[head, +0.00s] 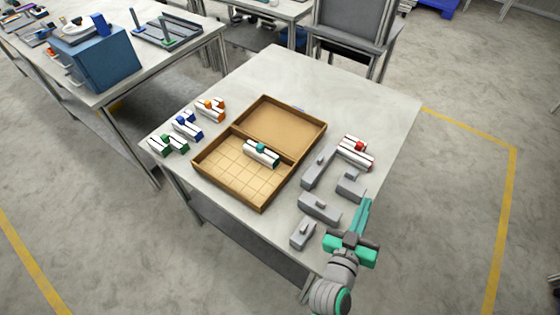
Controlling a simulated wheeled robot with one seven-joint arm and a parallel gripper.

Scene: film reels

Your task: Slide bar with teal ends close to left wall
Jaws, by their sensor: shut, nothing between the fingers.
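The bar with teal ends (261,154) is white with a teal knob on top. It lies in the gridded compartment of a wooden tray (228,191), close to the divider and near the tray's right side. Bare grid shows between the bar and the tray's left wall. My gripper (363,207) is shut and empty. It is over the front right part of the table, outside the tray and well apart from the bar. The fingertips' exact height above the table is hard to tell.
The tray's other compartment is empty. Green (168,145), blue (187,128) and orange (210,110) pieces stand left of the tray.

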